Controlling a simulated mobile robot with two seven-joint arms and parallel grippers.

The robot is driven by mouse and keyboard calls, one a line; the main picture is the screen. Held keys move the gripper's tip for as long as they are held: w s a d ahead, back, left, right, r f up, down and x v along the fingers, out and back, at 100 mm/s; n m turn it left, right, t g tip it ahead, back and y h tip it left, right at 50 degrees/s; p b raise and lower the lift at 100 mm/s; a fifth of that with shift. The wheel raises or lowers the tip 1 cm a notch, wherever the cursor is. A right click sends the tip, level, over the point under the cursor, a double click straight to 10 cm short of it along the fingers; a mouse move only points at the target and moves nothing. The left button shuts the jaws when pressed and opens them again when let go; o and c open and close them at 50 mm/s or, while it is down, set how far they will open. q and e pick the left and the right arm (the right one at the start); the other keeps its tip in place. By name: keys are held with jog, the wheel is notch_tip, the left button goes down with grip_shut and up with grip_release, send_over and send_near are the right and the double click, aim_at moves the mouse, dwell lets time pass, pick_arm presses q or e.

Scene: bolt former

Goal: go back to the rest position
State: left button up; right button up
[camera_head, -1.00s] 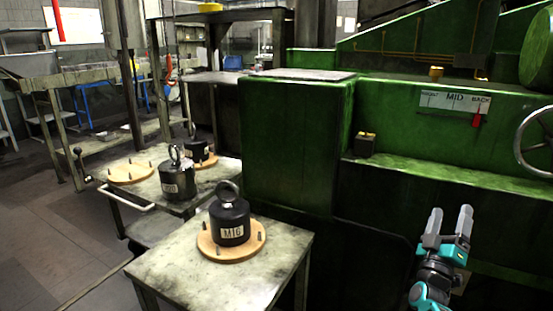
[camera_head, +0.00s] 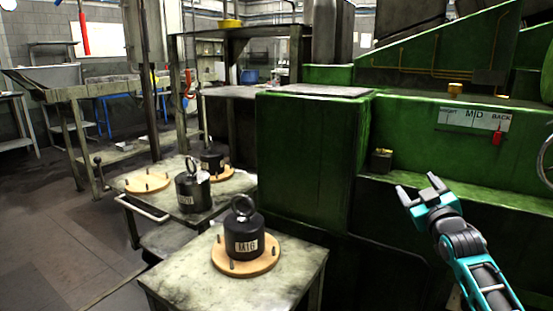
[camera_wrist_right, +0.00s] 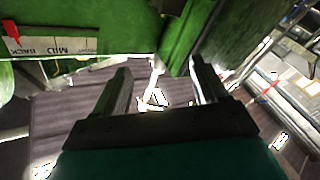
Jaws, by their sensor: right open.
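My right gripper (camera_head: 419,191) is open and empty in the head view, in front of the green machine (camera_head: 310,150). Its two fingers stand apart and point up and to the left. In the right wrist view the open fingers (camera_wrist_right: 165,85) show with nothing between them. A black M16 weight (camera_head: 244,236) with a ring on top stands on a round wooden board (camera_head: 270,262) on the near table (camera_head: 190,262). My left gripper is not in view.
A second table holds two more black weights, one in front (camera_head: 192,190) and one behind (camera_head: 211,160), and an empty pegged board (camera_head: 147,182). The machine carries a FRONT-MID-BACK plate (camera_head: 470,118) with a red pointer (camera_head: 497,136) at BACK. Open floor (camera_head: 50,230) lies at the left.

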jog(key=s+a+f+m+g+y, duration=0.1)
jog(key=s+a+f+g, duration=0.2)
jog(key=s+a+f, duration=0.55)
jog(key=s+a+f+m+g, duration=0.1)
jog(key=s+f+g, duration=0.35)
jog(key=f, duration=0.85)
jog(key=s+a+f+g+y, duration=0.1)
jog(key=s+a+f, duration=0.3)
jog(key=s, duration=0.8)
jog(key=s+a+f+y, duration=0.2)
jog(key=s+a, duration=0.3)
jog(key=s, duration=0.7)
pick_arm(q)
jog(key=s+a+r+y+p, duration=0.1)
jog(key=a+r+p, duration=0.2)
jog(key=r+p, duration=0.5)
jog(key=p, duration=0.5)
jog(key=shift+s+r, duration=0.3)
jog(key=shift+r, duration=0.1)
pick_arm(e)
notch_tip(320, 180, up, 8)
jog(key=d+m+h, duration=0.1)
jog(key=d, duration=0.1)
jog(key=shift+s+d+r, duration=0.25)
jog(key=shift+s+d, duration=0.05)
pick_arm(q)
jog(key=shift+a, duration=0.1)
